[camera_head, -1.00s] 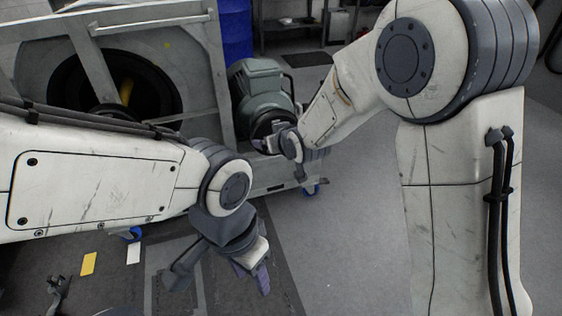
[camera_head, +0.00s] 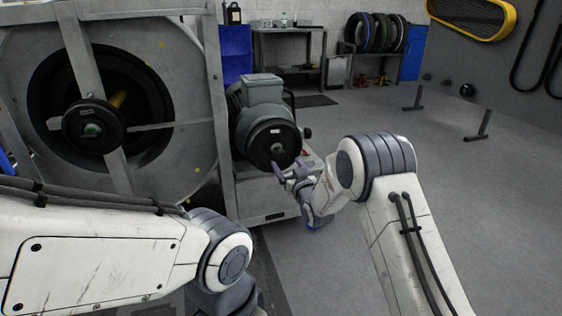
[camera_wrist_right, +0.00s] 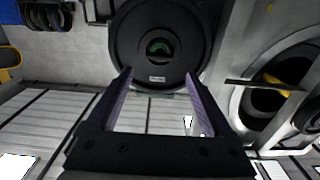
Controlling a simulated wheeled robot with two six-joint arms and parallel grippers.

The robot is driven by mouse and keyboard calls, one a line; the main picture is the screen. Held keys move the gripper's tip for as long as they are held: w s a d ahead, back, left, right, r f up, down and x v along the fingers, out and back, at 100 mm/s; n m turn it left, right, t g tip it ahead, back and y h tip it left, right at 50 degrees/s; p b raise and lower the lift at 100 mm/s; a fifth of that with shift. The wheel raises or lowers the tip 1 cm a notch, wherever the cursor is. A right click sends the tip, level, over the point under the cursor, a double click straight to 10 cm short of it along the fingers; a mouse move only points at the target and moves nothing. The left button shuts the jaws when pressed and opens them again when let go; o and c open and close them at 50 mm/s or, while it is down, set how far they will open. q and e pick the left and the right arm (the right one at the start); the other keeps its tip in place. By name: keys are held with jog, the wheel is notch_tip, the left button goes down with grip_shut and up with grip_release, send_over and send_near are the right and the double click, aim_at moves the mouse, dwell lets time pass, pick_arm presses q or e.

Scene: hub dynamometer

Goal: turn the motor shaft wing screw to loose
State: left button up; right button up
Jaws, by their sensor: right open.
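The grey-green motor (camera_head: 262,96) sits on the metal frame, with a round black disc (camera_head: 258,138) on its near face. A small green piece (camera_head: 277,149) shows at the disc's centre; I cannot make out wings on it. It also shows in the right wrist view (camera_wrist_right: 159,47), in a dark recess. My right gripper (camera_head: 284,171) is just below and in front of the disc. In the wrist view its purple-lined fingers (camera_wrist_right: 157,76) are apart and empty, their tips over the disc's lower part. My left gripper's fingers are out of frame.
A large fan housing (camera_head: 208,80) with a black hub (camera_head: 94,128) stands left of the motor. The floor to the right is mostly clear.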

aim_at(280, 154)
jog(key=b+x, duration=0.1)
jog(key=x, duration=0.4)
jog(key=shift+w+a+f+b, duration=0.1)
jog(key=shift+w+f+b, duration=0.1)
jog(key=shift+b, duration=0.2)
jog(key=shift+w+a+r, duration=0.15)
jog(key=shift+w+a, duration=0.05)
jog(key=shift+w, duration=0.4)
grip_shut()
